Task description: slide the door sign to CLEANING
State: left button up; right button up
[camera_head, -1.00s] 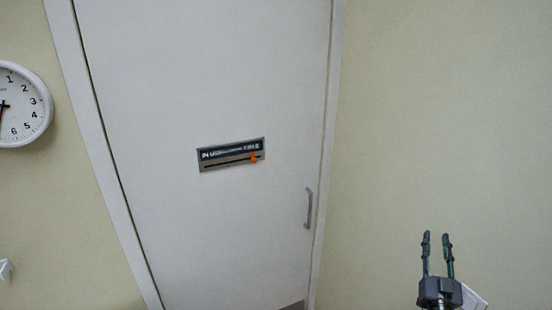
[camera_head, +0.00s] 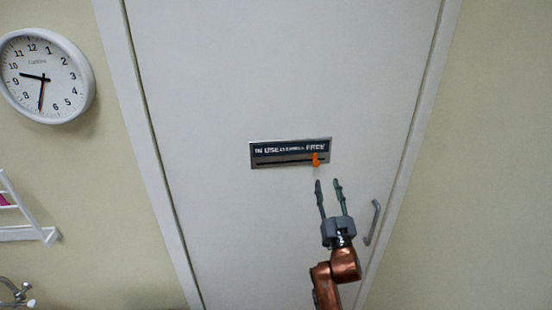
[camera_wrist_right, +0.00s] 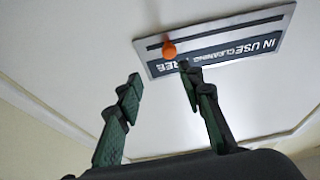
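The door sign (camera_head: 262,163) is a grey-framed plate on the white door, reading IN USE, CLEANING and FREE from left to right. Its orange slider knob (camera_head: 316,160) sits in the slot under FREE. In the right wrist view the sign (camera_wrist_right: 262,58) appears upside down, with the orange knob (camera_wrist_right: 169,50) beyond the fingertips. My right gripper (camera_head: 328,184) is open and empty, just below the knob and apart from it in the head view. In the wrist view its fingers (camera_wrist_right: 160,76) stand spread, one tip overlapping the sign's edge. My left gripper is not in view.
The white door (camera_head: 210,80) has a grey handle (camera_head: 373,222) to the right of my right arm. A wall clock (camera_head: 45,76) hangs at the left, above a white shelf (camera_head: 30,234) and a tap (camera_head: 16,292). The door around the sign is clear.

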aim_at(317, 165)
jog(key=x, duration=0.2)
jog(key=a+p+x, duration=0.1)
jog(key=x, duration=0.5)
jog(key=shift+w+a+f, duration=0.15)
jog(key=shift+w+a, duration=0.1)
jog(key=shift+a, duration=0.15)
jog(key=shift+w+p, duration=0.3)
grip_shut()
